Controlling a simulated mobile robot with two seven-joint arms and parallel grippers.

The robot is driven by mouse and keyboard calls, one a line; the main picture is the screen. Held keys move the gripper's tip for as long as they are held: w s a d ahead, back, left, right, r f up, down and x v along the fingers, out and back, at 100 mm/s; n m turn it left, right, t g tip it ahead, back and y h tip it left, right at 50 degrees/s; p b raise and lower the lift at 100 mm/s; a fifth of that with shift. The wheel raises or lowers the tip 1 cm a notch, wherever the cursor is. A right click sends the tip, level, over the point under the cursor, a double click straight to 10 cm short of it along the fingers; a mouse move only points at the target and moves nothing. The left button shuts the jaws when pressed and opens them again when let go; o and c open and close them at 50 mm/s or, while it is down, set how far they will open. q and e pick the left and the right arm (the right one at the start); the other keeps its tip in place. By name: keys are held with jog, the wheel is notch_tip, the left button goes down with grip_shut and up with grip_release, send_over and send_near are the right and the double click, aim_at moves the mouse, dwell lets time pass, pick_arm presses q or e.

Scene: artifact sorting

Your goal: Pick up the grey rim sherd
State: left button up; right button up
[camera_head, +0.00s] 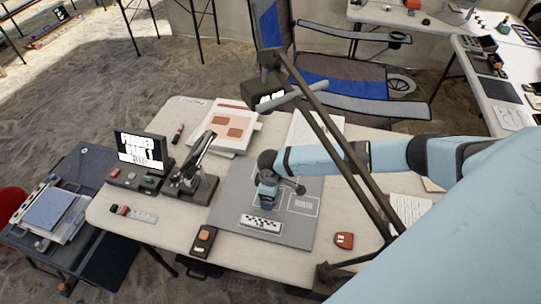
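My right arm comes in from the right, and its gripper (267,205) points down over the grey mat (232,203) on the table. The gripper is small and seen from above, so I cannot tell whether its fingers are open or shut or whether they hold anything. I cannot make out the grey rim sherd for certain; the arm and gripper hide part of the mat. My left gripper is not in view.
A black-and-white scale bar (261,222) lies on the mat's near part. A dark stand-like device (190,183) and a lit screen (140,150) stand to the left. A pole crosses the table's right side. A red object (344,240) lies near the front right.

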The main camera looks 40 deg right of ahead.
jog(key=shift+c, duration=0.4)
jog(key=c, duration=0.9)
